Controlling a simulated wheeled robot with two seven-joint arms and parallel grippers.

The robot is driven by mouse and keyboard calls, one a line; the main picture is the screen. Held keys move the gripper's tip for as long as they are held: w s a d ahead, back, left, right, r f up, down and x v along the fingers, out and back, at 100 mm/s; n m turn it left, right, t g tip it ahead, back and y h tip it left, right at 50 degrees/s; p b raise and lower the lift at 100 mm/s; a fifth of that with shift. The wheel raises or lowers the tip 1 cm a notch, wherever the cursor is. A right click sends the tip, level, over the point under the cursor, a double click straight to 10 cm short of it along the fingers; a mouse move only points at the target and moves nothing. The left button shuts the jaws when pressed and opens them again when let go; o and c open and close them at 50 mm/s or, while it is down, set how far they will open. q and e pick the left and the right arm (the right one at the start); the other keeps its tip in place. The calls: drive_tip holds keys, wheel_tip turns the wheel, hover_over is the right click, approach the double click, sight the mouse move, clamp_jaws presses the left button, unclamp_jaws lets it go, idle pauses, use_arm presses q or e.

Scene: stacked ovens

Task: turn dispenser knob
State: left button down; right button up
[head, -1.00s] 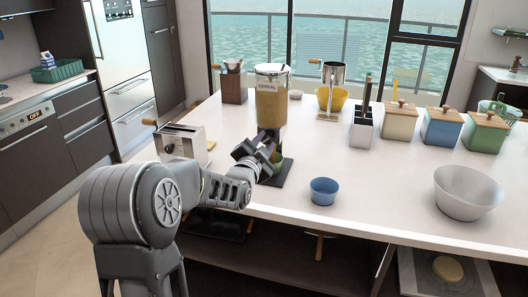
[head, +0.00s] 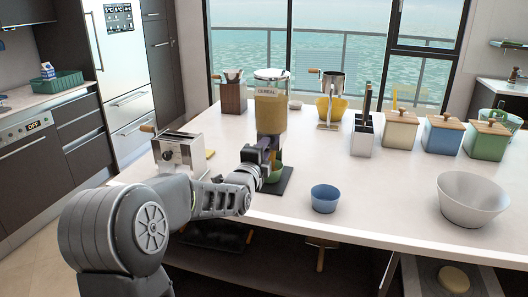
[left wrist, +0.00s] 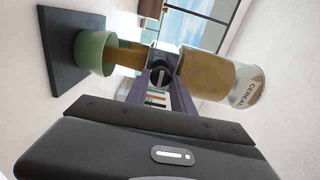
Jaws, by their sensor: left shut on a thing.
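The cereal dispenser (head: 270,112) stands upright on the counter, a clear canister of tan cereal labelled "CEREAL" on a dark base plate (head: 285,184). In the left wrist view the canister (left wrist: 206,76) appears on its side. The dispenser knob (left wrist: 158,75) sits below the canister, between the fingers of my left gripper (left wrist: 160,84). The left gripper (head: 262,156) is shut on the knob. A green bowl (left wrist: 95,53) stands on the base under the outlet, and a brown column, apparently cereal, runs between outlet and bowl. My right gripper is not in view.
A silver toaster (head: 180,151) stands left of the dispenser, close to my left arm. A blue bowl (head: 324,199) and a large white bowl (head: 472,198) are to the right. Several canisters (head: 443,135) line the back right. The counter between the bowls is clear.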

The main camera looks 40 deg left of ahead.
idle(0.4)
use_arm(q)
drive_tip(key=c, duration=1.1)
unclamp_jaws()
drive_tip(key=v, duration=0.8)
drive_tip(key=shift+w, duration=0.1)
drive_tip(key=shift+f, duration=0.1)
